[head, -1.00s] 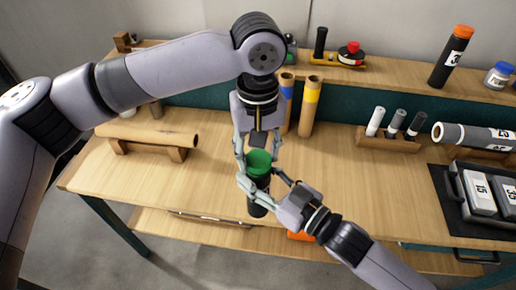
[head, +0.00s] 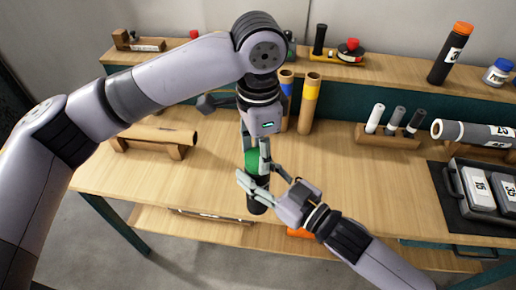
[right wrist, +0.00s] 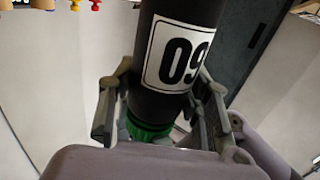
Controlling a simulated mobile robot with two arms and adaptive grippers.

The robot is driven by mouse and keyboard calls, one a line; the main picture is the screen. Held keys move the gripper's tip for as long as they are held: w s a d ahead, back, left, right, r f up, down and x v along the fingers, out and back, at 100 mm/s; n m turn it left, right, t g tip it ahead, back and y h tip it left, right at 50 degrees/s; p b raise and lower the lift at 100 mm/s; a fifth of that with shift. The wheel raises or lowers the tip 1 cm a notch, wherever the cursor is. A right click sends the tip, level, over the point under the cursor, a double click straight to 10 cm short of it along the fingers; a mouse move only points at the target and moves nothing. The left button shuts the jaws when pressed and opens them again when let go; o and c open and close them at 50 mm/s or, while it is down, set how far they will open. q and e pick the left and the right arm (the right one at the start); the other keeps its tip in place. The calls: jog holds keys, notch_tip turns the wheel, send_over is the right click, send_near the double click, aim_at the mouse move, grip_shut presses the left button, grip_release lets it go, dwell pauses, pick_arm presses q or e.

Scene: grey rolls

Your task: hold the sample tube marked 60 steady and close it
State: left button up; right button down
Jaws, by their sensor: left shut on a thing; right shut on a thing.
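The sample tube (head: 257,206) is black and upright in the middle, over the bench's front part. Its white label (right wrist: 178,56) shows in the right wrist view, upside down and partly cut off, reading as 60. A ribbed green cap (head: 252,161) is at its top end; it also shows in the right wrist view (right wrist: 147,131). My right gripper (head: 260,183) is shut around the tube just below the cap. My left gripper (head: 257,156) points down from above and is shut on the green cap. Whether the cap is fully seated is hidden by the fingers.
A wooden cradle with a brown roll (head: 150,136) is at left. Two tall tubes (head: 309,103) stand behind my left gripper. A rack of small tubes (head: 388,137), a grey roll (head: 472,133) and a dark tray (head: 455,210) are at right. The bench between is clear.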

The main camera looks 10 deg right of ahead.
pick_arm(q)
jog(key=m, duration=1.9)
jog(key=shift+a+m, duration=0.1)
jog(key=shift+m, duration=0.3)
jog(key=m, duration=0.6)
jog(key=o, duration=0.8)
jog(key=shift+c, duration=0.2)
